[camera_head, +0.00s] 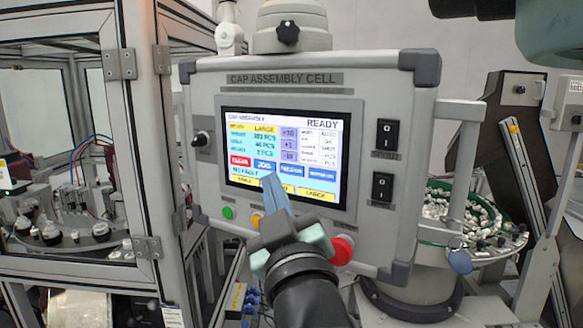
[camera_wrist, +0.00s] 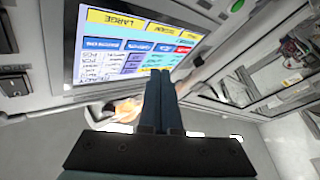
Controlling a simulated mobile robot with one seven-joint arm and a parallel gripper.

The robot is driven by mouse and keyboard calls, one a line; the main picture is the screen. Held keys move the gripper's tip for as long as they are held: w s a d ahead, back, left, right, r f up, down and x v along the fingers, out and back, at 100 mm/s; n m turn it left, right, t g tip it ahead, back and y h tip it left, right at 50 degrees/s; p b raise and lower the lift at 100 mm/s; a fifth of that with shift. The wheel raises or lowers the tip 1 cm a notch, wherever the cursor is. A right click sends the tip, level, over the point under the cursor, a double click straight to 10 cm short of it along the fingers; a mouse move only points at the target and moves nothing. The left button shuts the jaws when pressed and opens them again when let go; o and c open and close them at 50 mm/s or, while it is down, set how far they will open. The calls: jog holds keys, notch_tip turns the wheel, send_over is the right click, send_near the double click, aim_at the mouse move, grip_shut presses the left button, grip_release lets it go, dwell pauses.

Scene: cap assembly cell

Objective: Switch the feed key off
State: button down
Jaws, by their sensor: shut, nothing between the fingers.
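The grey control panel (camera_head: 300,88) is headed CAP ASSEMBLY CELL. A black key-like rotary switch (camera_head: 201,138) sits on its left side; the label below is too small to read. I take it for the feed key, but cannot tell its position. My gripper (camera_head: 272,182) is in front of the screen's lower part, right of and below that switch, apart from it. Its blue fingers are shut and empty. In the wrist view the shut fingers (camera_wrist: 160,75) point at the lit screen (camera_wrist: 120,42); I cannot make out the key there.
Two black rocker switches (camera_head: 385,134) (camera_head: 382,187) are on the panel's right. A green button (camera_head: 228,212), a yellow button (camera_head: 257,220) and a red knob (camera_head: 342,250) lie below the screen. A framed glass enclosure (camera_head: 135,120) stands close left; a parts bowl (camera_head: 435,238) is at right.

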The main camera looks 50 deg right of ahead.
aim_at(280, 165)
jog(key=shift+w+d, duration=0.15)
jog(key=shift+d, duration=0.5)
jog(key=shift+w+d, duration=0.15)
jog(key=shift+d, duration=0.45)
jog(key=shift+d, duration=0.1)
dwell(1.1)
jog(key=shift+w+d, duration=0.1)
jog(key=shift+d, duration=0.2)
jog(key=shift+d, duration=0.2)
dwell(0.5)
jog(key=shift+a, duration=0.65)
jog(key=a, duration=0.2)
jog(key=s+a, duration=0.1)
jog(key=a, duration=0.2)
jog(key=shift+s, duration=0.2)
